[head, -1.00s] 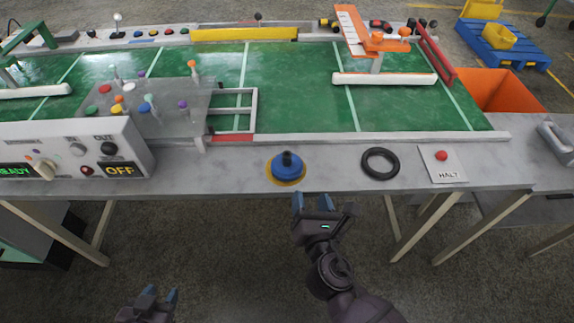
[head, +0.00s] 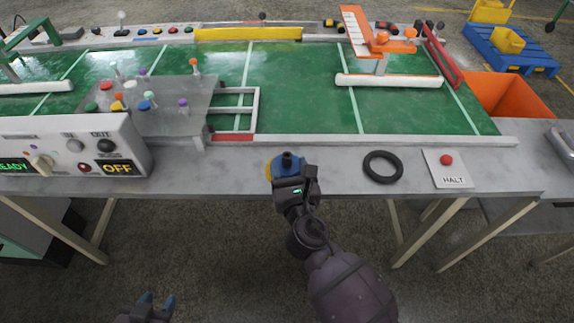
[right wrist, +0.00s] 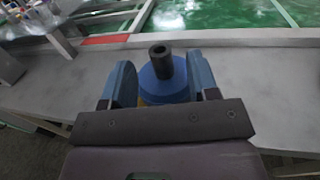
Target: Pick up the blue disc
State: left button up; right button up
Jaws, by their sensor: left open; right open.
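The blue disc (right wrist: 158,88) sits on the grey table's front strip, on a yellow round spot, with a dark knob standing up from its middle. In the head view the disc (head: 274,168) is partly hidden by my right gripper (head: 287,172). In the right wrist view the open fingers of my right gripper (right wrist: 165,85) stand on either side of the disc and knob. I cannot tell whether they touch it. My left gripper (head: 157,303) is open and empty, low at the bottom edge, in front of the table.
A black ring (head: 383,167) and a HALT plate with a red button (head: 446,160) lie to the right on the front strip. A control box (head: 75,147) stands to the left. A raised rail (head: 390,140) borders the green surface behind the disc.

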aim_at(288, 161)
jog(key=shift+w+a, duration=0.15)
jog(key=shift+w, duration=0.75)
jog(key=shift+w+a, duration=0.15)
jog(key=shift+w, duration=0.7)
jog(key=shift+c, duration=0.4)
grip_shut()
